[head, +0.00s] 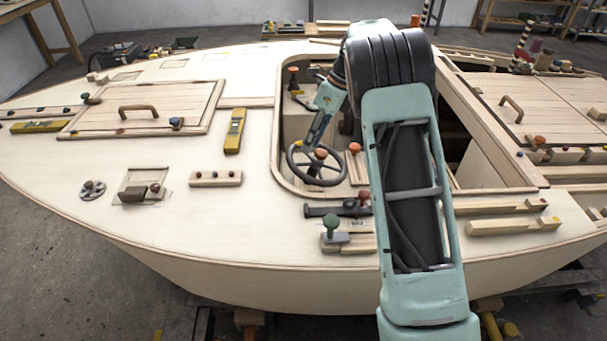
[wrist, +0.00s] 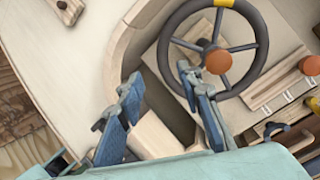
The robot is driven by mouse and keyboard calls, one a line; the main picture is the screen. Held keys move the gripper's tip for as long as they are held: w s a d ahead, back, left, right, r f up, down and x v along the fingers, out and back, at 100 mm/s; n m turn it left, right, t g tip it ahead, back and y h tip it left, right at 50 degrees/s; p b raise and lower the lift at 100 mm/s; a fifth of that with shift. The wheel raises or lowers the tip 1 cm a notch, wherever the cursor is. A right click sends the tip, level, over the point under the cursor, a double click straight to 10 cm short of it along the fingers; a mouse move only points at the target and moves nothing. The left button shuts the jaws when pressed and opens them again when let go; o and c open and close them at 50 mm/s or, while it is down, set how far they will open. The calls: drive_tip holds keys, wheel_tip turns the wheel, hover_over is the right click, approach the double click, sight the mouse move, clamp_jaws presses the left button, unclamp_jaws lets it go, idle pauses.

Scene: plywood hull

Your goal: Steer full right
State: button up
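The steering wheel has a dark round rim and thin spokes; it shows in the head view (head: 292,170) inside the cockpit opening and in the wrist view (wrist: 261,48) at upper right. A yellow mark (wrist: 225,3) is on its rim at the top of the wrist view. A large orange knob (wrist: 218,61) shows in front of its middle. My gripper (head: 307,147) is over the wheel's left part in the head view. In the wrist view my gripper (wrist: 160,76) has its blue fingers apart with nothing between them. The right finger overlaps the rim's lower left; contact cannot be told.
An orange-topped lever (head: 355,148) stands right of the wheel. A green knob (head: 331,222) and a dark cleat are on the near deck. The cockpit's raised wooden edge (wrist: 122,45) lies close to the left finger. Open deck lies to the left.

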sight(303, 173)
drive_tip(key=shift+m+t+y, duration=0.3)
drive_tip(key=shift+m+t, duration=0.6)
drive_tip(key=a+f+b, duration=0.1)
drive_tip(key=f, duration=0.2)
drive_tip(key=f+b, duration=0.1)
drive_tip(key=f, duration=0.3)
drive_tip(key=s+a+f, duration=0.1)
drive_tip(key=f, duration=0.2)
drive_tip(key=shift+a+f+b, duration=0.15)
drive_tip(key=shift+a+b, duration=0.15)
drive_tip(key=shift+b, duration=0.1)
drive_tip(key=shift+c, duration=0.3)
clamp_jaws()
